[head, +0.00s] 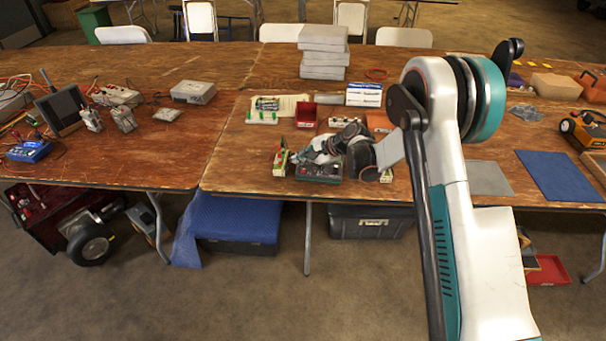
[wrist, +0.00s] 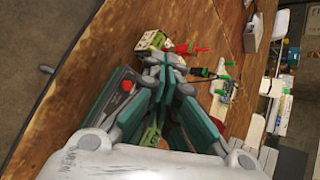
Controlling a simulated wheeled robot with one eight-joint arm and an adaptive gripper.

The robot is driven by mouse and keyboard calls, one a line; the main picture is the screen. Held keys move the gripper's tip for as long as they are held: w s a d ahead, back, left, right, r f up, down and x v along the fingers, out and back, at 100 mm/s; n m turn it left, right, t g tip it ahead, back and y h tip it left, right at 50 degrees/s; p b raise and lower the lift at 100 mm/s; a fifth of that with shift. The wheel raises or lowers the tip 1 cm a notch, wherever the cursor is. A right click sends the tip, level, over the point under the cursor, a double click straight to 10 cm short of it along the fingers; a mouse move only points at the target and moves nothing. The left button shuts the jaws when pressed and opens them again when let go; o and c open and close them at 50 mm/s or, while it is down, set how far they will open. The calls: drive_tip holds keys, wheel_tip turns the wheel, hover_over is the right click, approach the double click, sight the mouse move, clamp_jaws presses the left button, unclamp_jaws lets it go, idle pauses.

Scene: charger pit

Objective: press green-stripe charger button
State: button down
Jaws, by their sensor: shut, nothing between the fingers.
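A small cream box with green on it (head: 281,160) stands upright near the table's front edge; I take it for the green-stripe charger. It also shows at the top of the wrist view (wrist: 152,41). Its button cannot be made out. My gripper (head: 297,157) lies low over the table and points left at this box. Its teal fingers (wrist: 163,62) are together and empty, with their tips right by the box; whether they touch it I cannot tell. A dark box with a red button (wrist: 126,86) sits beside the fingers, toward the table's front edge.
Another small green-marked box (head: 386,175) stands right of the dark box, under my arm. The table left of the cream box is clear.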

drive_tip(key=b, duration=0.2)
hover_over(302, 175)
drive_tip(key=shift+s+f, duration=0.15)
drive_tip(key=shift+f, duration=1.9)
drive_tip(key=shift+f+b, duration=0.4)
drive_tip(key=shift+b, duration=0.2)
drive_tip(key=shift+f+b, duration=0.35)
drive_tip(key=shift+f, duration=0.05)
drive_tip(key=shift+r, duration=0.8)
drive_tip(key=shift+r+p, duration=0.15)
drive_tip(key=shift+p, duration=0.15)
drive_tip(key=shift+s+r+p, duration=0.25)
drive_tip(key=shift+r+p, duration=0.25)
drive_tip(key=shift+r, duration=0.7)
drive_tip(key=shift+s+r+p, duration=0.2)
drive_tip(key=shift+r+p, duration=0.3)
drive_tip(key=shift+r, duration=0.65)
